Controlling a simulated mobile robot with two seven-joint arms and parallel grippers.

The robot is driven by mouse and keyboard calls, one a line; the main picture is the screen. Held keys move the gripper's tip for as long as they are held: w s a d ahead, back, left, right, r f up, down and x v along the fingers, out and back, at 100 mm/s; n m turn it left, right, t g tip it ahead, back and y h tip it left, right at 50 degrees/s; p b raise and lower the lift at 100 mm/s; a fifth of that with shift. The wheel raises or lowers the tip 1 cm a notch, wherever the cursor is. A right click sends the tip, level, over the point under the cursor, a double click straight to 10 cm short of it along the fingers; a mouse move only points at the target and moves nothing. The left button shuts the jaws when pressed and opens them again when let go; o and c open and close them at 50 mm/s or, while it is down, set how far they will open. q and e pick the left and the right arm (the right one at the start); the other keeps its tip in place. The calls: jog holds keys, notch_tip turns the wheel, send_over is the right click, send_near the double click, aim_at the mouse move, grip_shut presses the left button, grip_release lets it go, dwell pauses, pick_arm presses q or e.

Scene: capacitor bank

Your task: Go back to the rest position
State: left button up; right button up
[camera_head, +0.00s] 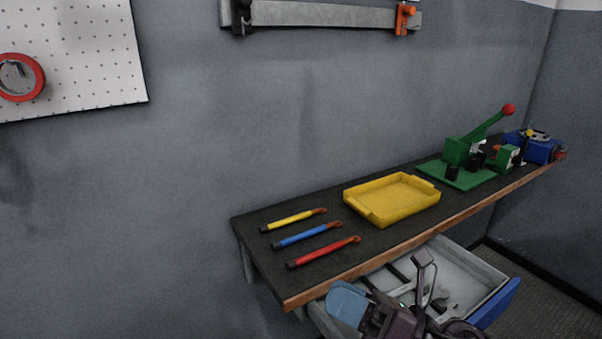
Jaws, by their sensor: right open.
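My right gripper (424,284) is at the bottom of the head view, in front of the bench and over the open drawer (478,272). It is open, and I see nothing held in it. Parts of my arm and the gripper hide some of the drawer. My left gripper is not in view.
The bench top (262,242) holds yellow (292,221), blue (306,235) and red (322,252) handled tools, an empty yellow tray (392,199), a green lever press (462,165) and a blue bin (538,150). The drawer sticks out below the bench edge.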

jog(key=d+f+m+t+h, duration=0.3)
jog(key=d+m+h, duration=0.2)
jog(key=m, duration=0.5)
jog(key=d+f+m+t+h, duration=0.3)
jog(key=d+m+h, duration=0.3)
jog(key=m+h, duration=0.2)
jog(key=w+d+f+m+t+h, duration=0.1)
jog(key=d+m+h, duration=0.5)
jog(key=m, duration=0.6)
jog(key=shift+f+t, duration=0.9)
jog(key=shift+t, duration=0.1)
jog(key=s+d+f+m+g+h, duration=0.1)
jog(key=s+d+f+m+g, duration=0.1)
jog(key=s+f+m+g, duration=0.7)
jog(key=s+d+f+m+g, duration=0.25)
jog(key=s+f+g, duration=0.3)
jog(key=s, duration=0.75)
jog(key=w+f+t, duration=0.8)
jog(key=f+t, duration=0.1)
jog(key=shift+f+n+y, duration=0.3)
jog(key=shift+n, duration=0.15)
